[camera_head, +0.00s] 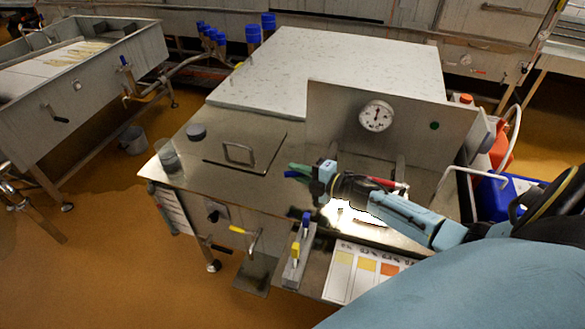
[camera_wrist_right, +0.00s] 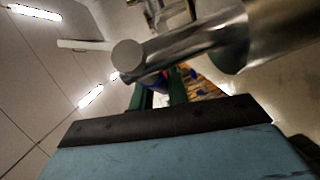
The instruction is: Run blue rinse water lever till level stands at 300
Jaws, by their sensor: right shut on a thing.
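My right gripper (camera_head: 297,172) reaches in from the right over the steel counter, its green fingertips close together. In the right wrist view its fingers (camera_wrist_right: 163,95) are shut around a blue part, which appears to be the blue lever (camera_wrist_right: 160,82); a bright metal pipe (camera_wrist_right: 190,42) stands in front and hides much of it. In the head view the gripper covers the grip. A round white dial (camera_head: 376,116) is on the upright steel panel; its needle points roughly upward, and its numbers are too small to read. My left gripper is out of view.
A red-handled lever (camera_head: 385,183) lies beside my right wrist. A rack with a blue handle (camera_head: 306,222) and a yellow handle (camera_head: 295,250) is at the counter's front. A clear beaker (camera_head: 168,157) stands at the left corner. A colour card (camera_head: 352,275) is lower right.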

